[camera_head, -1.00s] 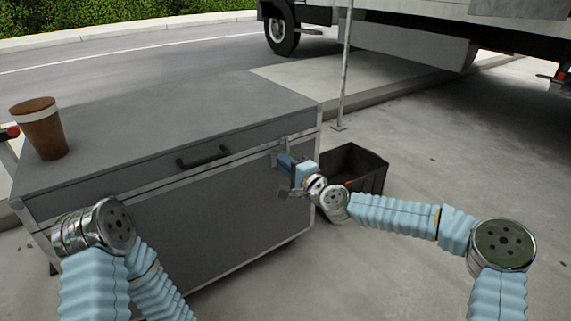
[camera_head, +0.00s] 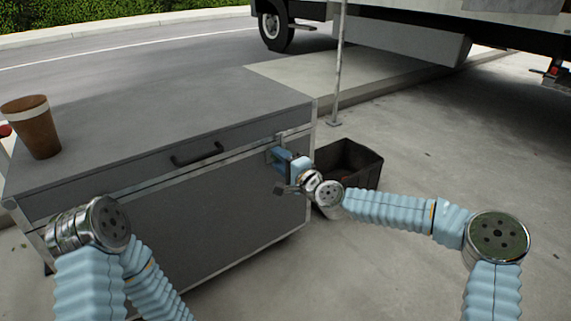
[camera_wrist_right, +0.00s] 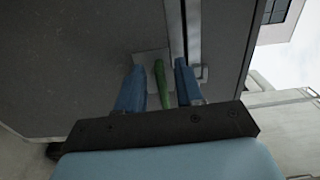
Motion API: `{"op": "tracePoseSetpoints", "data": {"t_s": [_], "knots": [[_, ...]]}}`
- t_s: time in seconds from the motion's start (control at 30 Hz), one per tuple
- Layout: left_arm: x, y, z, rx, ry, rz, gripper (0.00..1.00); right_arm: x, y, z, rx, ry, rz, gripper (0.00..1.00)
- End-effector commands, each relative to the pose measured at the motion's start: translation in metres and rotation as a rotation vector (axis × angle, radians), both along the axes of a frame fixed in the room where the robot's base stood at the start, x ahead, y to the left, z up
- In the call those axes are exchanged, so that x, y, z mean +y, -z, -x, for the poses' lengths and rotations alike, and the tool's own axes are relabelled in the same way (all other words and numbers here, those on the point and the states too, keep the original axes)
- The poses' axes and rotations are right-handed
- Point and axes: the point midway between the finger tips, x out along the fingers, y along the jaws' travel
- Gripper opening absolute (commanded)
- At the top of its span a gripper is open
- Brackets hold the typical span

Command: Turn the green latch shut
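The green latch (camera_wrist_right: 160,88) shows in the right wrist view as an upright green handle on a pale metal plate on the case's front. My right gripper (camera_wrist_right: 157,71) has one blue finger on each side of it. The fingers are apart, with a narrow gap showing on either side of the latch. In the head view my right gripper (camera_head: 282,160) is at the grey case (camera_head: 215,205), near the right end of its front face, and hides the latch. My left arm is at the lower left of the head view, its gripper out of sight.
A brown cup (camera_head: 35,128) with a white band stands on the case lid's left end. A black open crate (camera_head: 352,165) sits on the ground just right of the case. A thin pole (camera_head: 339,65) rises behind it. A truck (camera_head: 420,42) is parked at the back.

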Motion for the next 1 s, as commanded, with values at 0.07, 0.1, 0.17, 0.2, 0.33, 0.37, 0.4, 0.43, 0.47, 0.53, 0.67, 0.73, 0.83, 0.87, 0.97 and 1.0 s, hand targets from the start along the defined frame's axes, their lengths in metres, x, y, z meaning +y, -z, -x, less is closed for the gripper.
{"op": "tracePoseSetpoints", "data": {"t_s": [0.07, 0.1, 0.17, 0.2, 0.33, 0.37, 0.4, 0.43, 0.47, 0.53, 0.67, 0.73, 0.83, 0.87, 0.97, 1.0], "knots": [[0.0, -0.001, 0.0, 0.0, 0.0, 0.0, 0.36, -0.005, 0.0, 0.006, 0.001, 0.0, 0.001, 0.36], [0.0, -0.002, 0.0, 0.0, 0.0, 0.0, 0.36, -0.009, 0.0, 0.01, 0.0, 0.0, 0.001, 0.36], [0.0, -0.003, 0.0, 0.0, 0.0, 0.0, 0.36, -0.016, 0.0, 0.02, 0.0, 0.001, 0.003, 0.36], [0.0, -0.004, 0.0, 0.001, 0.0, 0.0, 0.36, -0.021, 0.0, 0.027, 0.002, 0.001, 0.003, 0.36], [0.0, -0.007, 0.0, 0.001, 0.0, 0.0, 0.36, -0.041, -0.001, 0.054, 0.001, 0.001, 0.002, 0.36], [0.0, -0.008, 0.0, 0.002, 0.001, 0.0, 0.36, -0.045, -0.001, 0.06, 0.001, 0.001, 0.002, 0.36], [0.0, -0.008, 0.0, 0.002, 0.001, 0.0, 0.36, -0.051, 0.0, 0.068, 0.002, 0.002, 0.003, 0.36], [0.0, -0.009, 0.0, 0.002, 0.001, 0.0, 0.36, -0.055, -0.001, 0.073, 0.001, 0.002, 0.002, 0.36], [0.0, -0.01, 0.0, 0.002, 0.001, 0.0, 0.36, -0.058, -0.001, 0.079, 0.0, 0.002, 0.002, 0.36], [0.0, -0.011, 0.0, 0.002, 0.002, 0.0, 0.36, -0.066, 0.0, 0.09, 0.001, 0.001, 0.002, 0.36], [0.0, -0.013, 0.001, 0.002, 0.002, 0.0, 0.36, -0.075, -0.001, 0.103, -0.001, 0.001, 0.001, 0.36], [0.0, -0.013, 0.001, 0.002, 0.002, 0.0, 0.36, -0.078, -0.001, 0.107, -0.002, 0.001, 0.001, 0.36], [0.0, -0.013, 0.001, 0.003, 0.002, 0.001, 0.36, -0.079, 0.0, 0.11, -0.002, -0.001, 0.001, 0.36], [0.0, -0.013, 0.001, 0.003, 0.002, 0.001, 0.36, -0.079, 0.0, 0.11, -0.002, -0.001, 0.001, 0.36], [0.0, -0.013, 0.001, 0.003, 0.002, 0.001, 0.36, -0.079, 0.0, 0.11, -0.001, -0.001, 0.0, 0.36], [0.0, -0.013, 0.001, 0.003, 0.002, 0.001, 0.36, -0.079, 0.0, 0.11, -0.001, -0.001, 0.0, 0.36]]}}
